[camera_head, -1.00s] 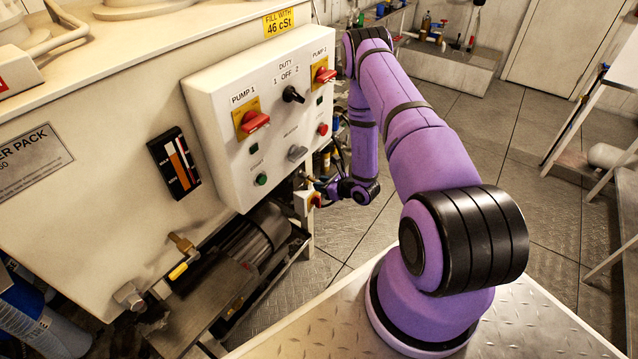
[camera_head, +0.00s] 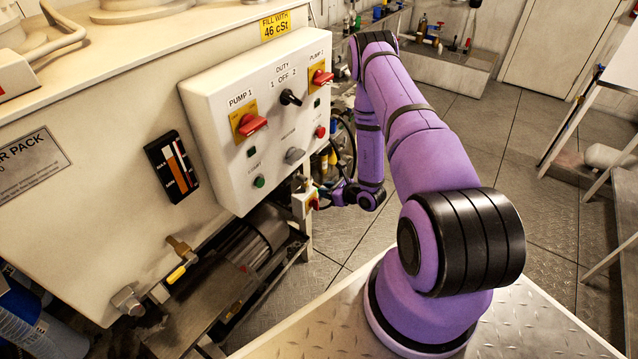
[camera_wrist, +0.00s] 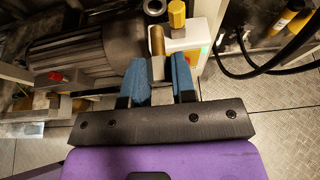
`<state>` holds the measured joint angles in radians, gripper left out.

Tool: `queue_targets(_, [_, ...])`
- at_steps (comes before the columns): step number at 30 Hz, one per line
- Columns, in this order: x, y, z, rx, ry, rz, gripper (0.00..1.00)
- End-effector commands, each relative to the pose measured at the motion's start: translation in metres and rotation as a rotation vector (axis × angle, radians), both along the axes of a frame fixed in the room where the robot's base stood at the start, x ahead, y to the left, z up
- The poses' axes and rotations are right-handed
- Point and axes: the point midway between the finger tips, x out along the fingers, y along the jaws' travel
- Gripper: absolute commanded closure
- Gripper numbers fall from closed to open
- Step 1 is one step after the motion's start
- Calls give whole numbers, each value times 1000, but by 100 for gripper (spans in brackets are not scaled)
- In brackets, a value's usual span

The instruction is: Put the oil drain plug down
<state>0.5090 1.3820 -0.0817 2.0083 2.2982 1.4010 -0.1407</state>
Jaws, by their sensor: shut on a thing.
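The oil drain plug (camera_wrist: 158,67) shows in the wrist view as a grey block with a brown, brass-like cylinder beyond it. My gripper (camera_wrist: 158,80) has its two blue fingers closed on the grey block, one on each side. I cannot tell whether the plug touches anything beyond. In the head view my wrist is low, right of the control panel (camera_head: 262,120), and the plug cannot be made out.
A motor (camera_wrist: 70,62) lies left of my gripper in the wrist view. A small switch box (camera_head: 304,203) stands close to my wrist in the head view. Black hoses (camera_wrist: 262,62) loop at the right of the wrist view. Open floor (camera_head: 425,120) lies beyond my arm.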

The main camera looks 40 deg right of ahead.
Motion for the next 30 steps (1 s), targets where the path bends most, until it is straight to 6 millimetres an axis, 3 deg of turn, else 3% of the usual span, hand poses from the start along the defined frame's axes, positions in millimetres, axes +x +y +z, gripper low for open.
queue_targets(5, [6, 3, 0, 0, -1, 1, 100])
queue_targets(16, [41, 15, 0, 0, -2, 1, 100])
queue_targets(30, [46, 17, 4, -1, -1, 3, 100])
